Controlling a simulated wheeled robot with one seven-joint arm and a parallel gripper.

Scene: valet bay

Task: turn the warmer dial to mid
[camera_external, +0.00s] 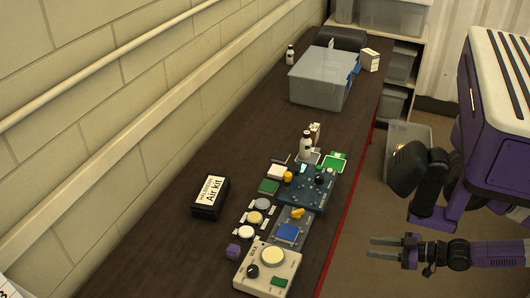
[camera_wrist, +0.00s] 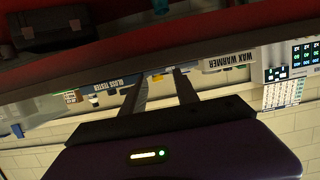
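A cream box-shaped unit (camera_external: 284,265) stands at the near end of the dark bench in the external view. It has a round pale disc, a green patch and a black knob (camera_external: 252,271) at its left, likely the warmer and its dial. I cannot read the knob's setting. My gripper (camera_external: 371,253) is off the bench's right side, apart from the unit, with its fingers pointing left towards the bench. The fingers are spread and empty. The dial is not discernible there.
The bench (camera_external: 155,243) has a red front edge. Beside the unit are a grey plate with a yellow part (camera_external: 298,213), several round pads, and a purple cube (camera_external: 233,251). A black "Air kit" box (camera_external: 210,197) and a grey bin (camera_external: 320,78) stand farther back.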

